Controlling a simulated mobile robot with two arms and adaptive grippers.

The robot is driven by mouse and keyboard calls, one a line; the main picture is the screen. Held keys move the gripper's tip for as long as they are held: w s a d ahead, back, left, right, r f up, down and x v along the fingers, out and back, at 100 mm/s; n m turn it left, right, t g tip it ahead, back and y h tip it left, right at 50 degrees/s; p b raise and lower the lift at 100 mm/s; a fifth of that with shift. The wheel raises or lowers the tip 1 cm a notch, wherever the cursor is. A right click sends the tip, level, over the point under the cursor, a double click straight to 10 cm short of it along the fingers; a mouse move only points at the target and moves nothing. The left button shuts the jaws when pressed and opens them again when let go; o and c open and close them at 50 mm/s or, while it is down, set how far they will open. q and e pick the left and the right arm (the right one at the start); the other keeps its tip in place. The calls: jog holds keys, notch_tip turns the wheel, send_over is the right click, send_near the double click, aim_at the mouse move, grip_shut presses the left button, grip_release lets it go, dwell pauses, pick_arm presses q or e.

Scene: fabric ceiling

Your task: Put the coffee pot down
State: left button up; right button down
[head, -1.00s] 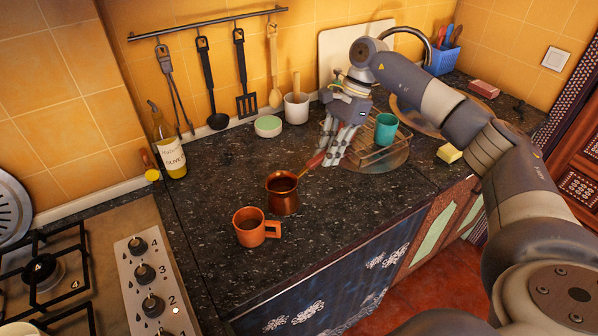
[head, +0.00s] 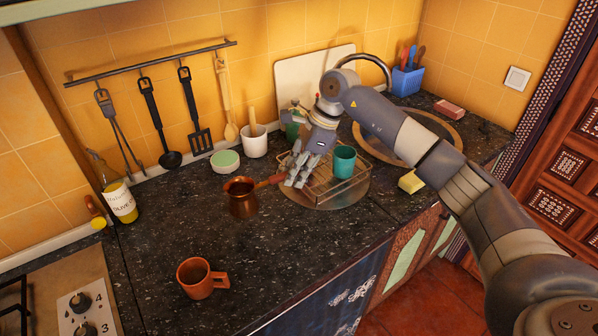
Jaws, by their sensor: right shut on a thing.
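The copper coffee pot (head: 241,199) is upright in the head view, at or just above the dark countertop; I cannot tell whether its base touches. Its handle points right toward my right gripper (head: 295,169), which is shut on the handle's end. The fingers cover part of the handle. An orange mug (head: 197,279) stands on the counter nearer the front, apart from the pot. My left gripper is not in view.
A wire rack (head: 325,187) with a teal cup (head: 344,161) stands just right of the pot. A white pot with a pestle (head: 254,143) and a round green-topped tin (head: 225,161) stand behind. The stove is front left. Counter (head: 165,215) left of the pot is clear.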

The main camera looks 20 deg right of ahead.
jog(key=shift+d, duration=0.1)
jog(key=shift+f+b, duration=0.2)
jog(key=shift+b, duration=0.1)
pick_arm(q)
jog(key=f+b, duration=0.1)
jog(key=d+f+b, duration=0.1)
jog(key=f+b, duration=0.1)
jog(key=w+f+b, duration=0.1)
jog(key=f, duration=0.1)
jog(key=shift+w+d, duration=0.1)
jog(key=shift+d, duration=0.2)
pick_arm(e)
notch_tip(320, 180, down, 6)
jog(key=shift+r, duration=0.25)
pick_arm(q)
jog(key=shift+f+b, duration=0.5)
jog(key=shift+b, duration=0.2)
pick_arm(e)
jog(key=shift+f, duration=0.5)
